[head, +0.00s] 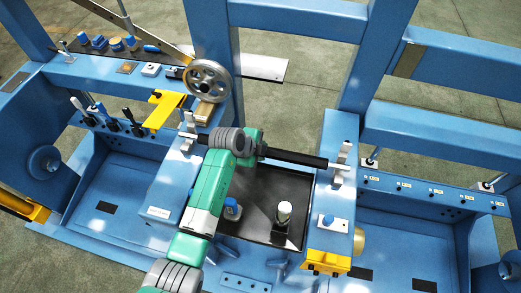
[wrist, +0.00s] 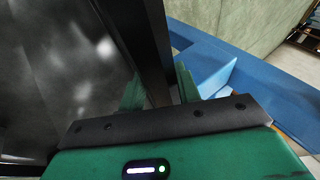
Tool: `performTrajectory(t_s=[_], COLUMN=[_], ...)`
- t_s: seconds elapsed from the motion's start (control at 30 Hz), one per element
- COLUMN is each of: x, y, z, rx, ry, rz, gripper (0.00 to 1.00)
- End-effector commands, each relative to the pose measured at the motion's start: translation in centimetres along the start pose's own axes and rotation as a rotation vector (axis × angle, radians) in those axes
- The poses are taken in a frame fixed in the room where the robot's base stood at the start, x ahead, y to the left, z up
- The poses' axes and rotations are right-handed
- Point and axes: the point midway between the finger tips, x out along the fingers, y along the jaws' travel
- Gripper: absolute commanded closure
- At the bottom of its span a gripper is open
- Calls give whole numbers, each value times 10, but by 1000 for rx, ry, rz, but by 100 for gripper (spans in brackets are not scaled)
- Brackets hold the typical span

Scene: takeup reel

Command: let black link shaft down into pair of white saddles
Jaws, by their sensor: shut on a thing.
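The black link shaft (head: 297,157) lies crosswise above a dark recessed tray, spanning between two pale saddles. My gripper (head: 262,150) is shut on the shaft near its middle. In the wrist view the dark shaft (wrist: 150,55) runs up between the two green fingers of my gripper (wrist: 159,90). The right saddle (head: 341,158) stands at the shaft's right end, and the left saddle (head: 188,124) stands by its left end. The ends are level with the saddles in the picture, but I cannot tell whether the shaft rests in them. My wrist hides part of the shaft's left half.
A grey handwheel (head: 207,80) stands behind the left saddle, beside a yellow bracket (head: 165,108). The dark tray (head: 262,190) below holds a silver-topped cylinder (head: 284,214) and a blue knob (head: 232,209). Blue frame posts rise behind both saddles.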

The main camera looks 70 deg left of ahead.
Motion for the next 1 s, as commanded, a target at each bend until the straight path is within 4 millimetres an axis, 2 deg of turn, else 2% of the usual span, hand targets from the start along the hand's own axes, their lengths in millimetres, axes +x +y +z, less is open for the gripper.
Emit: performTrajectory(t_s=[0.4,0.43,0.53,0.57,1.0], x=[13,13,12,12,14], y=[7,7,6,7,11], z=[4,4,4,4,4], rx=[1,1,0,0,-1], ry=[0,0,0,0,0], rz=[-3,-3,-2,-2,6], gripper=[100,65,45,42,42])
